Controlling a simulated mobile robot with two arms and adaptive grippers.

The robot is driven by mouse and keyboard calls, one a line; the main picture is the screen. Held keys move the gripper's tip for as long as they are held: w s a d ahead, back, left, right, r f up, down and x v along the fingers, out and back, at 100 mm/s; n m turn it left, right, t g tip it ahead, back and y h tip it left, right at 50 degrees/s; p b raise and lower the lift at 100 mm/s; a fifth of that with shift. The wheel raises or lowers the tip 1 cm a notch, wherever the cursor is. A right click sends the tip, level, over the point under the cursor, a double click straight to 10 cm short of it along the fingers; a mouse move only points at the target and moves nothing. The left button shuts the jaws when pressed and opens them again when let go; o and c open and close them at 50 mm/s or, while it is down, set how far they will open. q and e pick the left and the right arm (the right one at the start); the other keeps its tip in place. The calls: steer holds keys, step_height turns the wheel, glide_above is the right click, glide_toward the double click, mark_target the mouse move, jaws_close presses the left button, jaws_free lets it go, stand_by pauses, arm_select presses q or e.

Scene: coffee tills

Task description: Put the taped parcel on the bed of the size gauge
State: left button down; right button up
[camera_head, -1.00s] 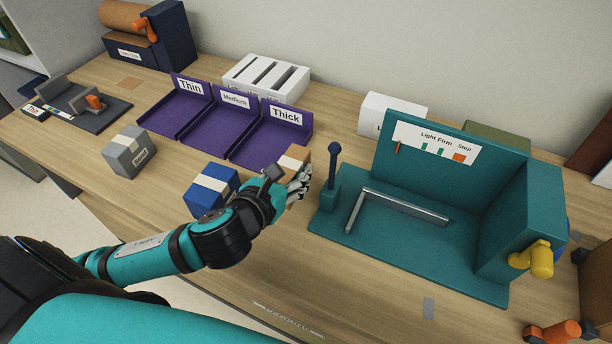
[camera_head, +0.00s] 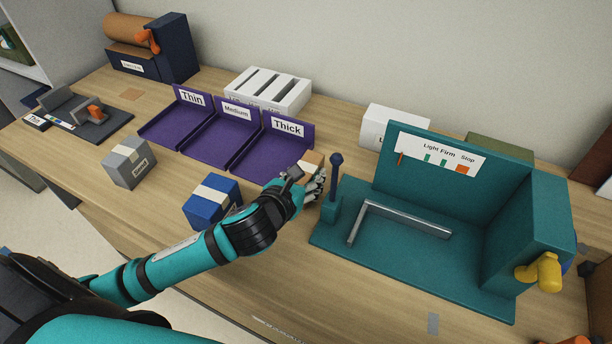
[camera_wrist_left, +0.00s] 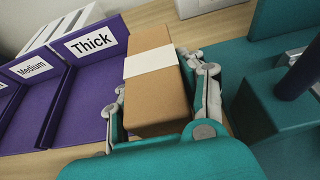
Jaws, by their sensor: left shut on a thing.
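A brown parcel (camera_head: 312,158) with a white tape band is between the fingers of my left gripper (camera_head: 317,182), mostly hidden by the hand in the head view. In the left wrist view the parcel (camera_wrist_left: 158,102) fills the shut jaws (camera_wrist_left: 165,82), one finger on each side. It is beside the purple Thick tray. The dark grey device (camera_head: 105,122) with upright plates and an orange slider at the far left looks like the size gauge. No parcel shows on it. My right gripper is not in view.
A teal station (camera_head: 330,238) with a lever and metal fence is just right of my left gripper. A blue box (camera_head: 200,212) and a grey box (camera_head: 128,162) are to the left. Bare wood lies along the front edge.

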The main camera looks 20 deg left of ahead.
arm_select(q)
steer(key=shift+f, duration=0.1)
steer(key=c, duration=0.8)
jaws_free()
steer(key=shift+o, duration=0.2)
